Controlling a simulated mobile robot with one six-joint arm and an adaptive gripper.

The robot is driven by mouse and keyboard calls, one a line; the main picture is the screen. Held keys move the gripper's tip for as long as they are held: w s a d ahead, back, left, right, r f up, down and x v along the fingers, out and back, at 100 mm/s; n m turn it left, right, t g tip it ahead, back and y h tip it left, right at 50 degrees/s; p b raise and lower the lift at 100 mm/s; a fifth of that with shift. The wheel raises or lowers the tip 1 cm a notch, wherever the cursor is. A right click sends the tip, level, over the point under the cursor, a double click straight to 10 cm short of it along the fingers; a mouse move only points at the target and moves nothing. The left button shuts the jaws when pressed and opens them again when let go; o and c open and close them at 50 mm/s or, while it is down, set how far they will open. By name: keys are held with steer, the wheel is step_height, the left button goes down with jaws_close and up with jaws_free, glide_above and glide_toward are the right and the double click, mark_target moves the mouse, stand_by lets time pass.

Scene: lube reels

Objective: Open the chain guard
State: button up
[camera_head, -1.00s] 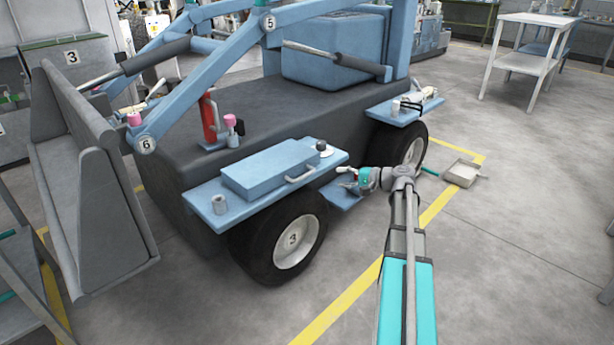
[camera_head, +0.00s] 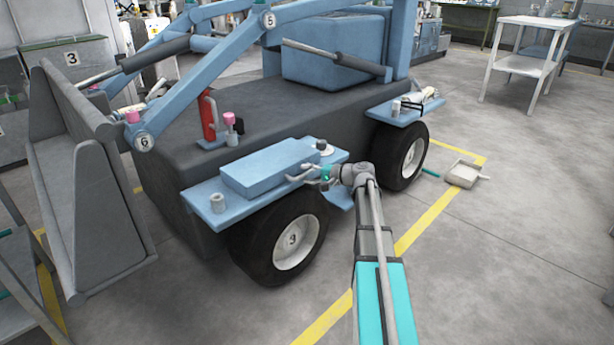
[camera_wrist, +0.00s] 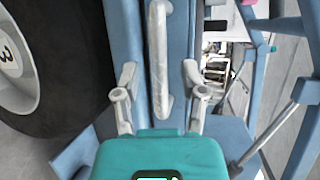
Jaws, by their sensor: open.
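The chain guard appears to be the blue box-like cover (camera_head: 262,168) on the fender plate above the wheel marked 3. It lies flat and looks shut. Its pale bar handle is on the side facing me and is partly hidden by my gripper in the head view. My gripper (camera_head: 310,174) is at the right end of this side. In the wrist view the handle (camera_wrist: 160,55) runs up the picture between the spread fingers of my gripper (camera_wrist: 160,80). Gaps show on both sides of the handle; the fingers do not grip it.
The fender plate (camera_head: 232,210) carries a small grey cylinder (camera_head: 217,203) and a dark-and-white knob (camera_head: 323,147). The wheel (camera_head: 285,243) is just below.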

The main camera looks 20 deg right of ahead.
steer(key=shift+w+a+f, duration=0.1)
steer(key=shift+w+a, duration=0.25)
steer(key=shift+w, duration=0.05)
steer(key=shift+c, duration=0.2)
jaws_close()
steer(key=shift+d, duration=0.2)
steer(key=shift+a, duration=0.3)
